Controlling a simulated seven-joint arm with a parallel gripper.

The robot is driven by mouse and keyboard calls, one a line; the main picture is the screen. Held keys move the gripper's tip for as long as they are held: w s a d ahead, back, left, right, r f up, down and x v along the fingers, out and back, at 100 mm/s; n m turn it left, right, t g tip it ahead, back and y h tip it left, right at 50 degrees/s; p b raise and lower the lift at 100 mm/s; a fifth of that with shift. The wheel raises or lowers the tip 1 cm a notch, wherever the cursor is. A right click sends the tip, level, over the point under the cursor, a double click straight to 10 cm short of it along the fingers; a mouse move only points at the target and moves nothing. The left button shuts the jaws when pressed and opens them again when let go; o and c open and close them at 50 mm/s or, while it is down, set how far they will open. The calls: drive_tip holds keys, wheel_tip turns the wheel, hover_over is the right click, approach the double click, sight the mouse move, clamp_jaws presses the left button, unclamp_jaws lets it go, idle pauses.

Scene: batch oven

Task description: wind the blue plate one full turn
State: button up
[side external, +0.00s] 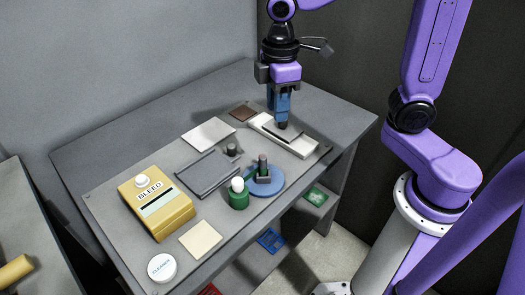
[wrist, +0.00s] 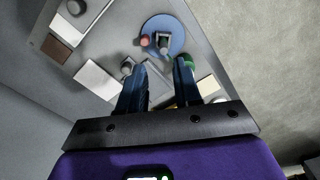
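The blue plate (side external: 273,187) is a round disc lying flat on the grey bench panel, right of the green bottle (side external: 239,197). It also shows at the top of the wrist view (wrist: 175,28), carrying a grey block (wrist: 163,43) and a reddish round knob (wrist: 144,41) near its edge. In the side view a dark upright post (side external: 262,163) stands at the block. My gripper (side external: 279,115) points down above the bench, apart from the plate. In the wrist view its two blue fingers (wrist: 160,68) are spread with nothing held between them.
A white slotted block (side external: 299,141) with a dark knob lies behind the plate. A grey tray (side external: 205,177) with a dark knob (side external: 232,149) lies left of it. A yellow BLEED box (side external: 160,208), a white round container (side external: 162,267) and flat cards (side external: 209,134) occupy the left side.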

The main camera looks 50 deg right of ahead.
drive_tip(key=w, duration=0.5)
drive_tip(key=f, duration=1.7)
drive_tip(key=shift+s+d, duration=0.1)
drive_tip(key=shift+s, duration=0.15)
clamp_jaws()
